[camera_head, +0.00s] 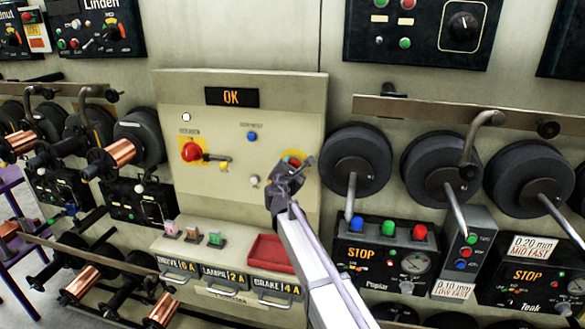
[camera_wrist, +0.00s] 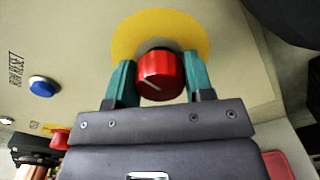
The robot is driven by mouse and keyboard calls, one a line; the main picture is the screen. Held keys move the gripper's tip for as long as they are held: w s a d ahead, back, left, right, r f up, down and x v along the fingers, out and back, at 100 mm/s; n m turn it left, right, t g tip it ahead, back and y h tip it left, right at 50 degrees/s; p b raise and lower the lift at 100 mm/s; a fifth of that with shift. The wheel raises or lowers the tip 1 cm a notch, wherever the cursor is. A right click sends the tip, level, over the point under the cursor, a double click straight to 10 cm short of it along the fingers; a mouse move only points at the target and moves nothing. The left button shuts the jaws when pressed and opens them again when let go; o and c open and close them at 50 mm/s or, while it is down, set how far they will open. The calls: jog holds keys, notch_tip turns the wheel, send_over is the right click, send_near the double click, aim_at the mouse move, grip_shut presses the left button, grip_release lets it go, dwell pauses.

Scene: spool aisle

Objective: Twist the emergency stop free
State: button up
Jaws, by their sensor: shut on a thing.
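The emergency stop is a round red knob (camera_wrist: 160,75) with a pale line on its face, in front of a yellow disc (camera_wrist: 128,36) on the cream panel. In the wrist view the two teal fingers of my gripper (camera_wrist: 161,82) stand on either side of the knob and are shut on it. In the head view my gripper (camera_head: 292,170) is at the right side of the cream panel (camera_head: 225,180) and hides most of the knob. Only part of the yellow disc shows behind it.
A red tray (camera_head: 270,254) and several small coloured fuses (camera_head: 192,235) sit below. Dark spools (camera_head: 356,160) on rods stick out close to the right.

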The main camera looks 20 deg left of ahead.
jog(key=shift+c, duration=1.3)
jog(key=shift+m, duration=0.3)
jog(key=m, duration=0.3)
jog(key=shift+m, duration=2)
jog(key=o, duration=0.9)
jog(key=shift+o, duration=0.2)
